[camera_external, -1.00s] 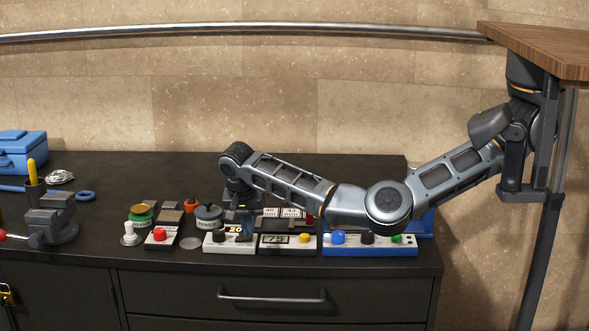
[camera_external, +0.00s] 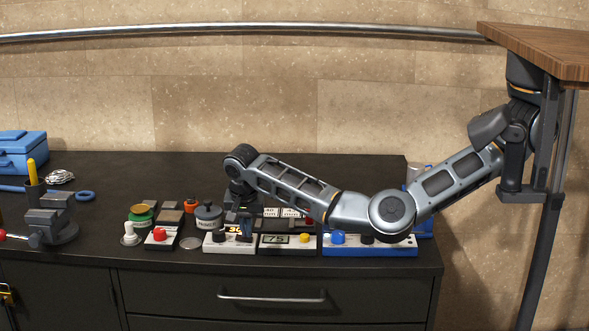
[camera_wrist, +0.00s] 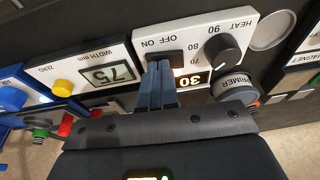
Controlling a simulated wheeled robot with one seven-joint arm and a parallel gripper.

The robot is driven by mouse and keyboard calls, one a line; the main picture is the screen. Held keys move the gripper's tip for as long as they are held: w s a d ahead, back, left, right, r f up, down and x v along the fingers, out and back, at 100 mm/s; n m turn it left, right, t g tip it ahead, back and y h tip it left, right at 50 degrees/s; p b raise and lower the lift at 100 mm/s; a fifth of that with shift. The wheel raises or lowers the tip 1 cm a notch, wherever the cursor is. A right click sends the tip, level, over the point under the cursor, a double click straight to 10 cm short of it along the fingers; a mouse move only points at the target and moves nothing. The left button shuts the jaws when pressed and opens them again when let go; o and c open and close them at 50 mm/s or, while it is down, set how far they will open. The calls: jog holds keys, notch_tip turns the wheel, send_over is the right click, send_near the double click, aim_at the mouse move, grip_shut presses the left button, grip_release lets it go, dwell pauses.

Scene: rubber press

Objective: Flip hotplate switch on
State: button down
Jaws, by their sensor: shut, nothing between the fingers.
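The hotplate control panel (camera_wrist: 200,40) is white with the word HEAT, a round black knob (camera_wrist: 222,48), OFF and ON lettering and a lit display (camera_wrist: 190,80) reading 30. It appears upside down in the wrist view. The panel (camera_external: 218,249) also shows at the bench front in the external view. My gripper (camera_wrist: 160,66) is shut and empty, its blue-grey fingertips at the dark switch area (camera_wrist: 172,59) below the ON and OFF lettering. The fingers hide part of the switch, so its position and any contact are unclear. My gripper (camera_external: 245,230) points down over the panel.
A width panel (camera_wrist: 112,74) reading 75 with a yellow button adjoins the hotplate panel. A primer pot (camera_wrist: 236,88) stands beside it. A blue-based panel (camera_external: 370,251) is at right, partly under my arm. A vise (camera_external: 50,220) stands at left.

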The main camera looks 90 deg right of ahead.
jog(key=shift+w+r, duration=0.1)
jog(key=shift+w, duration=0.25)
jog(key=shift+s+r+p, duration=0.1)
jog(key=shift+r+p, duration=0.45)
jog(key=shift+r, duration=0.05)
jog(key=r+p, duration=0.3)
jog(key=shift+s+r, duration=0.2)
jog(key=shift+r, duration=0.05)
notch_tip(320, 180, up, 9)
jog(key=s+a+b, duration=0.1)
jog(key=s+a, duration=0.1)
jog(key=a, duration=0.1)
jog(key=shift+s+f+b, duration=0.2)
jog(key=shift+s+b, duration=0.05)
jog(key=shift+b, duration=0.15)
jog(key=shift+d, duration=0.1)
